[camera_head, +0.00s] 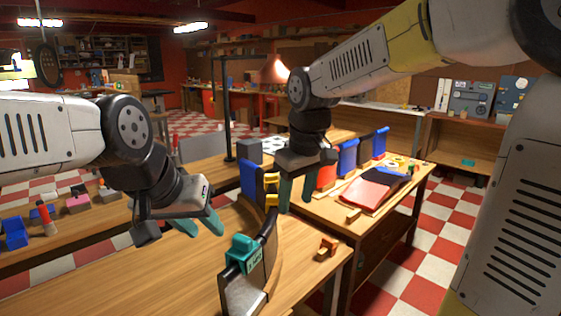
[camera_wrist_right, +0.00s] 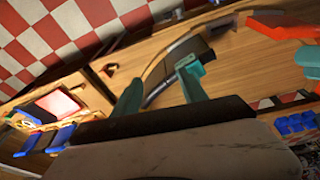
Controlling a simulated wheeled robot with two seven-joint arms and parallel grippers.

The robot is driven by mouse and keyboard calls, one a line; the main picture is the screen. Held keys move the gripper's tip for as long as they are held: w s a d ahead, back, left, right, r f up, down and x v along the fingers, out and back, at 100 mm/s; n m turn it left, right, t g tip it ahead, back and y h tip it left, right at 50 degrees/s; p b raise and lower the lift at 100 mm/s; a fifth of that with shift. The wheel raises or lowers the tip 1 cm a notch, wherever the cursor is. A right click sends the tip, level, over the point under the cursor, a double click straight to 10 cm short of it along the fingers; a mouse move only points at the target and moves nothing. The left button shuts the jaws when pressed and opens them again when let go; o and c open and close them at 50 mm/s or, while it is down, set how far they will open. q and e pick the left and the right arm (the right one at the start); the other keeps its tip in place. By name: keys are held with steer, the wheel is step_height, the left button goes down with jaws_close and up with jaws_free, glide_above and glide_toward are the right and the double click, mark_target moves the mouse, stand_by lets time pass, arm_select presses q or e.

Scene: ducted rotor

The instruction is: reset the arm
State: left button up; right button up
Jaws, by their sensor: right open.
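My right gripper (camera_head: 294,199) hangs over the worktable with its two teal fingers apart and nothing between them. It also shows in the right wrist view (camera_wrist_right: 160,88), above a dark curved piece (camera_wrist_right: 158,68). My left gripper (camera_head: 200,227) is over the left part of the near table, its teal fingers apart and empty. The curved grey and dark part (camera_head: 246,291) stands on the near table, with a teal clamp-like piece (camera_head: 242,250) on it. Yellow pieces (camera_head: 271,190) are at its far end, beside a blue block (camera_head: 249,177). Neither gripper visibly touches these.
A red tray-like item (camera_head: 368,193) lies on the right table, near blue upright bins (camera_head: 348,156). A thin dark post (camera_head: 227,110) rises behind. Blue bins (camera_head: 14,232) stand at far left.

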steer(key=s+d+m+t+y, duration=0.1)
steer(key=s+d+m+t, duration=0.2)
steer(key=s+d+m, duration=0.4)
steer(key=s+d+r, duration=0.1)
steer(key=s+d, duration=0.3)
steer(key=s, duration=0.1)
steer(key=shift+s+t, duration=0.25)
steer(key=shift+t, duration=0.15)
